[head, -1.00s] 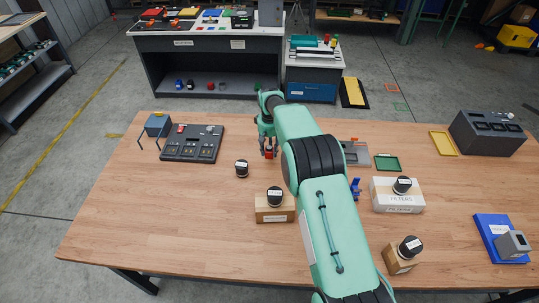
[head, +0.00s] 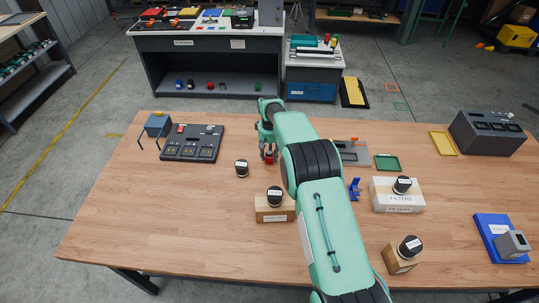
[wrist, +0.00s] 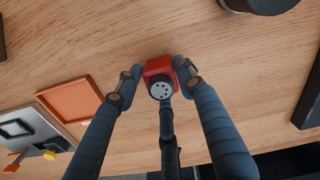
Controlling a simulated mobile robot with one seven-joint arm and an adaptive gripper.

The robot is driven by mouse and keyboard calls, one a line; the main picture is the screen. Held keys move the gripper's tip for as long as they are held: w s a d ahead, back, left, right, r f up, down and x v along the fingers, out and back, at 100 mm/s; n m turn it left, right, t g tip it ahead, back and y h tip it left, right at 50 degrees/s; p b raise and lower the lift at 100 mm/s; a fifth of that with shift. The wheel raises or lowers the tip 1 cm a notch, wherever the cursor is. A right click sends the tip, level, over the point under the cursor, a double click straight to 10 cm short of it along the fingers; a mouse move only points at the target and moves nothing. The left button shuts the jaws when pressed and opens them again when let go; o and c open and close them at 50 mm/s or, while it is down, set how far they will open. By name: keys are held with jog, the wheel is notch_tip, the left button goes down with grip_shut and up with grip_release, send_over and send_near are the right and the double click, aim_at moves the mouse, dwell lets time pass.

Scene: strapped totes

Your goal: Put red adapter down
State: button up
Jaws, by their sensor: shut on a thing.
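The red adapter (wrist: 158,70) is a small red block with a grey round face with dark holes. In the wrist view it sits between the fingertips of my gripper (wrist: 157,76), which is shut on it from both sides. In the head view the adapter (head: 269,157) shows low at the end of my gripper (head: 269,152), over the wooden table (head: 150,220) near its back edge. It is at or very near the table surface; I cannot tell whether it touches.
A black-lidded jar (head: 242,169) stands close to the left. A dark panel (head: 178,150) lies further left. An orange-red tray (wrist: 75,100) and a grey fixture (wrist: 25,130) are near in the wrist view. Bare wood surrounds the adapter.

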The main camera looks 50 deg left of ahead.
aim_at(270, 153)
jog(key=o, duration=1.2)
jog(key=shift+r, duration=0.15)
notch_tip(270, 153, up, 12)
dwell(0.4)
dwell(0.4)
